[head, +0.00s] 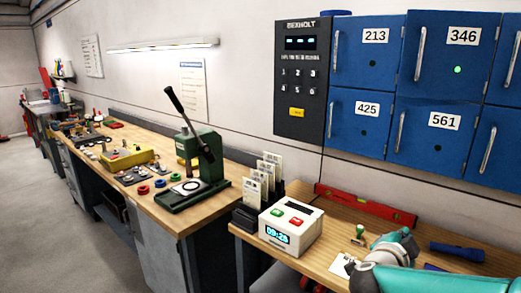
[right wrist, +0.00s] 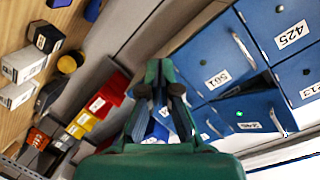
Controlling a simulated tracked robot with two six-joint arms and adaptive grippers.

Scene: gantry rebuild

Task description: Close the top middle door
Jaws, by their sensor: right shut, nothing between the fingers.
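The top middle door, blue and numbered 346 (head: 455,60), has a silver handle on its left and a lit green dot. In the right wrist view this door (right wrist: 258,112) stands ajar, with a dark gap along its edge. In that view the lockers appear turned over. My right gripper (right wrist: 160,66) is shut and empty, pointing toward the lockers, apart from the door as far as I can tell. My teal right arm shows at the lower right of the head view. My left gripper is not in view.
Doors 213 (head: 372,52), 425 (head: 360,122) and 561 (head: 432,140) look closed around it. A keypad panel (head: 302,85) is at their left. Below, the bench (head: 322,262) holds a time clock (head: 291,228), a red level (head: 365,205) and a flashlight (head: 457,251).

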